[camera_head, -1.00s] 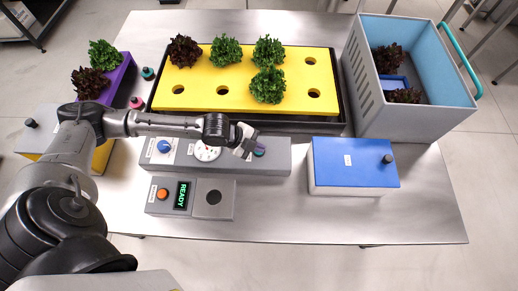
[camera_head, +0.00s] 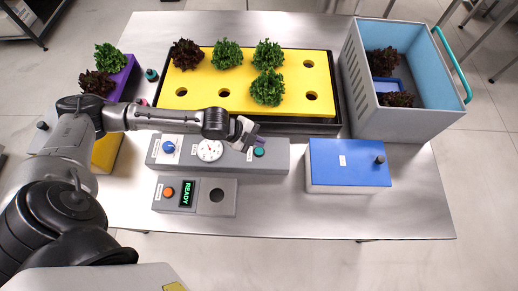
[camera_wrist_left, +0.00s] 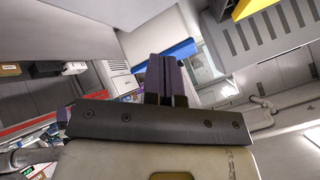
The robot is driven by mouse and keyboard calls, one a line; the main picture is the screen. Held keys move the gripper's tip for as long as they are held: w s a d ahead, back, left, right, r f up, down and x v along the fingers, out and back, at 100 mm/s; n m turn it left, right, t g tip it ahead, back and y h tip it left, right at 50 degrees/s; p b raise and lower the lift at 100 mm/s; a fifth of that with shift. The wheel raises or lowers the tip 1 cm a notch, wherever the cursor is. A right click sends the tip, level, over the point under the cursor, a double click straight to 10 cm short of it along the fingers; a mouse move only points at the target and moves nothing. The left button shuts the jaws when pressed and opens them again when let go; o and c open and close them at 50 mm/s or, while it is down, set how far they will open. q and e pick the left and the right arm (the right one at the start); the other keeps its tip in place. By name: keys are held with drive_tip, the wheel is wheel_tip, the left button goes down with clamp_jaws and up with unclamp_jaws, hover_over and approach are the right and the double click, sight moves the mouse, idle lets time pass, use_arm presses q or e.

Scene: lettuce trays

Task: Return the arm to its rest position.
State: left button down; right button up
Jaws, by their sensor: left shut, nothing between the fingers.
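My left arm comes in from the left in the head view. Its gripper (camera_head: 250,137) is over the grey control box (camera_head: 275,160), near the box's green button (camera_head: 259,152). The gripper is shut and empty. In the left wrist view its purple fingers (camera_wrist_left: 166,78) are together with nothing between them. The wrist view looks out level across the room, with the table things tilted. My right gripper is not in view.
A yellow board (camera_head: 200,98) with lettuces lies behind the arm. A grey crate (camera_head: 405,125) stands at the right, beside a blue-lidded box (camera_head: 345,163). A READY box (camera_head: 225,197) is in front. A purple tray (camera_head: 127,75) is at the left.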

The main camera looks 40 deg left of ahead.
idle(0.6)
use_arm(q)
drive_tip(key=shift+n, duration=0.4)
drive_tip(key=a+y, duration=0.1)
drive_tip(key=s+a+f+n+g+y, duration=0.1)
drive_tip(key=s+a+f+n+y, duration=0.1)
drive_tip(key=shift+a+f+g, duration=0.1)
drive_tip(key=shift+a+g, duration=0.1)
drive_tip(key=shift+g, duration=0.1)
drive_tip(key=d+r+n+t+y+p, duration=0.4)
drive_tip(key=r+n, duration=0.3)
drive_tip(key=r, duration=0.6)
drive_tip(key=s+d+f+n+g+p, duration=0.2)
drive_tip(key=s+f+n, duration=0.1)
drive_tip(key=s, duration=0.6)
drive_tip(key=s+d+f+n+g+h+p, duration=0.1)
drive_tip(key=s+d+f+n+g, duration=0.1)
drive_tip(key=s, duration=0.8)
drive_tip(key=shift+s+d+f+n+g+p, duration=0.2)
drive_tip(key=shift+d+f+n+g+p, duration=0.25)
drive_tip(key=shift+f+g, duration=0.35)
